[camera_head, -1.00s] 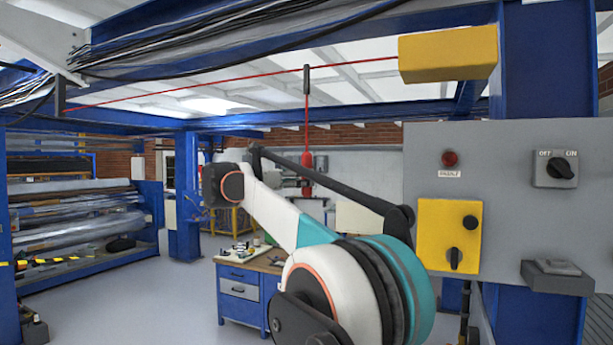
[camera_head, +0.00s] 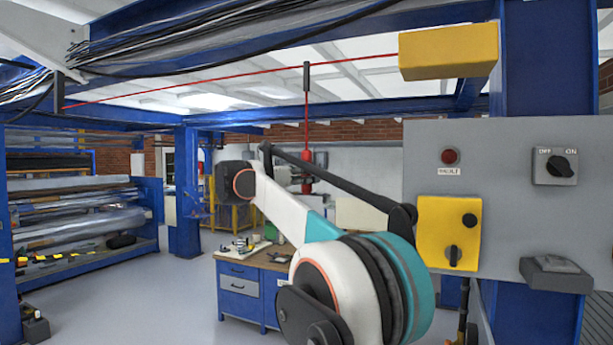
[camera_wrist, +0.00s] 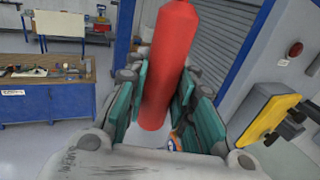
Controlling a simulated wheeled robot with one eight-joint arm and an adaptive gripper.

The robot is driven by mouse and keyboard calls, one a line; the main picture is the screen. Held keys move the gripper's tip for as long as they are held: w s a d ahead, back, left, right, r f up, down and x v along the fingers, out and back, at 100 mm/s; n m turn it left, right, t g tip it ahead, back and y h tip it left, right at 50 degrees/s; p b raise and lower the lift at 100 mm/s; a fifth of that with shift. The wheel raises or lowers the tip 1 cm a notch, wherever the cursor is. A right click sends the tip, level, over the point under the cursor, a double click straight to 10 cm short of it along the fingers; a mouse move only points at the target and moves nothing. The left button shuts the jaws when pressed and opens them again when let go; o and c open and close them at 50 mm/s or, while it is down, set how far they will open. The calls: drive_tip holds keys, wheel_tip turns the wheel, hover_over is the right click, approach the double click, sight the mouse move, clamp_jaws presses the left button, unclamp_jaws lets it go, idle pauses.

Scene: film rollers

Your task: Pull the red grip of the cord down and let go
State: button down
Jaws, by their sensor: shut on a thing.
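The red grip (camera_head: 307,158) hangs on a thin red cord (camera_head: 306,112) below a dark cord guide (camera_head: 306,77). In the wrist view the red grip (camera_wrist: 170,55) is a smooth cylinder standing between the teal-padded jaws of my gripper (camera_wrist: 163,88). My gripper is shut on it, with jaws on both sides. Its rounded lower end shows between the jaws. In the head view my gripper (camera_head: 297,178) is small and partly hidden behind my arm.
A blue workbench (camera_head: 239,288) stands behind my arm. A yellow box (camera_head: 447,54) sits overhead, where the cord ends. Open floor lies at left.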

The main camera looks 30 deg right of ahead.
wheel_tip(320, 180, down, 5)
drive_tip(key=shift+r+b, duration=0.2)
drive_tip(key=shift+b, duration=0.85)
drive_tip(key=shift+r, duration=0.1)
drive_tip(key=c, duration=1.3)
unclamp_jaws()
drive_tip(key=v, duration=1.2)
